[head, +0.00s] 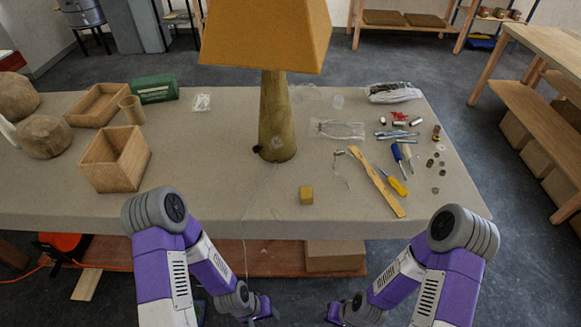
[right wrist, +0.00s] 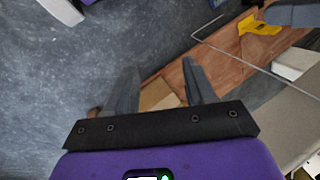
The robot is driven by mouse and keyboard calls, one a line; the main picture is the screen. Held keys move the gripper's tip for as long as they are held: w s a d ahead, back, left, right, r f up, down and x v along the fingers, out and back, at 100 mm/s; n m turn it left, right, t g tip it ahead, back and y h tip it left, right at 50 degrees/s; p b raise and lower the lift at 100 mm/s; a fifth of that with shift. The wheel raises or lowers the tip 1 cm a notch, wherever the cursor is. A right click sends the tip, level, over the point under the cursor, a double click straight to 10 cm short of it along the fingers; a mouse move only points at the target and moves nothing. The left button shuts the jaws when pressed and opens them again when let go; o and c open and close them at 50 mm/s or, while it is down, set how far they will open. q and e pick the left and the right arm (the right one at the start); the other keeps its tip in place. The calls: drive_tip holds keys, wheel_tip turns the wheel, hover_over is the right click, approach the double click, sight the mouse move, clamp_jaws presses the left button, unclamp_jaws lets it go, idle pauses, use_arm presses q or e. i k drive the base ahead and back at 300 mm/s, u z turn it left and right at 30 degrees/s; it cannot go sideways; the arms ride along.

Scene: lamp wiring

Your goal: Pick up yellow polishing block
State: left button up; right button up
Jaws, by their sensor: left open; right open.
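The lamp (head: 276,120) with an orange shade stands behind the block. A wooden strip (head: 377,183), screwdrivers (head: 392,180) and small parts lie right. An open wooden box (head: 115,158) stands left. A thin cord (head: 244,225) runs down the table front. The tabletop around the block is clear.

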sight(306, 195)
drive_tip(key=z, duration=1.75)
drive_tip(key=i, duration=1)
drive_tip(key=u, duration=1.4)
